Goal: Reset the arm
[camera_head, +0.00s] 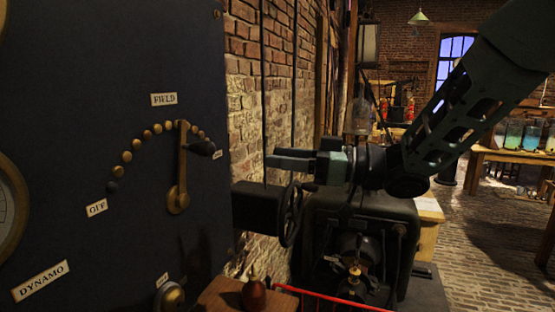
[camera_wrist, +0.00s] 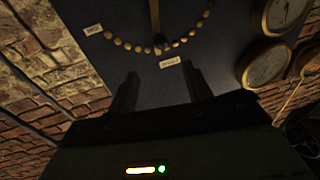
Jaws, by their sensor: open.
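My arm reaches in from the upper right in the head view. My gripper (camera_head: 278,158) is level, points left toward the dark panel (camera_head: 90,120) and is apart from it. In the wrist view my gripper (camera_wrist: 160,85) shows its two fingers spread, with nothing between them. The lever also shows in the wrist view (camera_wrist: 155,20). The lever and my gripper are apart.
A dark machine with a handwheel (camera_head: 291,214) stands below my gripper. A brick wall (camera_head: 275,90) is behind. A red rail (camera_head: 330,297) runs along the bottom. Tables with glass jars (camera_head: 515,133) stand at the right, with open brick floor (camera_head: 490,230) before them. Round gauges (camera_wrist: 268,67) show in the wrist view.

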